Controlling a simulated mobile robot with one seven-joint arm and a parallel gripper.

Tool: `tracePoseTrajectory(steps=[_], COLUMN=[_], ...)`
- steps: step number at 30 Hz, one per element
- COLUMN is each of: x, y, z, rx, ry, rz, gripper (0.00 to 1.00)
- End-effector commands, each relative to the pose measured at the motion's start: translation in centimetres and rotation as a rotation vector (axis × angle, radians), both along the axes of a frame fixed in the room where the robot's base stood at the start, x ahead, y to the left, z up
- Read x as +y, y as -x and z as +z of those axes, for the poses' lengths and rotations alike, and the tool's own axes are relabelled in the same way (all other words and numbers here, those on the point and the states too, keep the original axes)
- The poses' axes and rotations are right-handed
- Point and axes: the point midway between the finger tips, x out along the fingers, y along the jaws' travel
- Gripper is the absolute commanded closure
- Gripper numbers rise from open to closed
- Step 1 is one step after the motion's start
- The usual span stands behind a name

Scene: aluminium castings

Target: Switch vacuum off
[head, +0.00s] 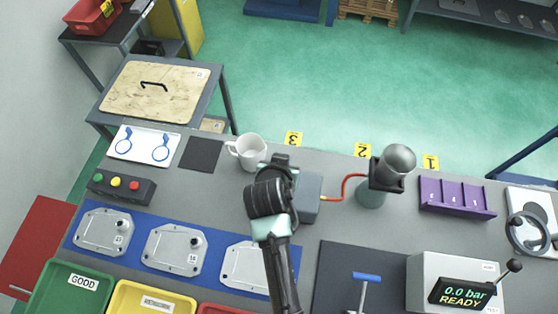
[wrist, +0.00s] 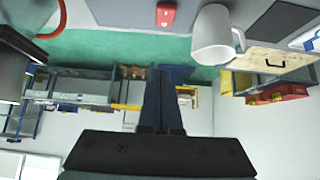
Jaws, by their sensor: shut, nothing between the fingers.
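A grey box (head: 309,187) stands on the bench, partly hidden behind my arm. A red hose (head: 338,190) runs from it to a grey-green cylinder (head: 371,194) topped by a dark holder with a rounded metal piece (head: 399,158). In the wrist view a red switch-like part (wrist: 166,14) shows on a grey surface at the top edge; its on or off position cannot be read. My gripper (head: 281,160) is over the bench by the box's left side. In the wrist view its dark fingers (wrist: 163,72) are together and empty, apart from the red part in the picture.
A white mug (head: 249,151) stands close to the left of my gripper, also in the wrist view (wrist: 214,38). A purple rack (head: 456,198) and a display unit (head: 455,283) are right.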

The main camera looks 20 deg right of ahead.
Motion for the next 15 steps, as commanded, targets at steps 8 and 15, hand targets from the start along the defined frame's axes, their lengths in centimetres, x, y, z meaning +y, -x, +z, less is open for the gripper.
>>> tracePoseTrajectory(steps=[8, 15], x=[1.5, 2.3], y=[2.2, 3.5], z=[3.7, 6.1], rx=[-0.003, -0.001], ry=[0.001, 0.002], rz=[0.001, 0.001], gripper=[1.0, 1.0])
